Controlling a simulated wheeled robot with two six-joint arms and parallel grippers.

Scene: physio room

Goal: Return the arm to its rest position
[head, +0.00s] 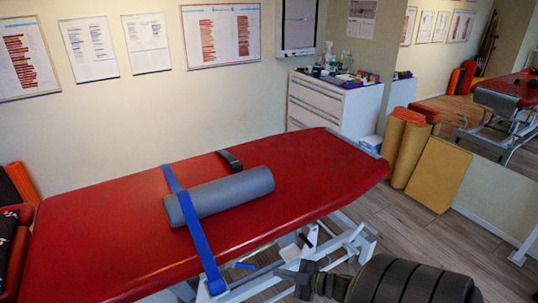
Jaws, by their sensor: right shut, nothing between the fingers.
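My right arm comes in at the bottom right, and its right gripper (290,275) is low in front of the near edge of the red treatment table (110,225). The gripper is shut with nothing in it and is apart from the things on the table. My left gripper is not in view. A grey foam roller (235,192) lies on the table top.
A dark strap (230,160) lies behind the roller. The table's white metal frame (345,240) is close behind my right gripper. A white drawer cabinet (330,105) stands at the back, with yellow and orange rolls (410,150) to its right. Wooden floor (430,225) is clear at the right.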

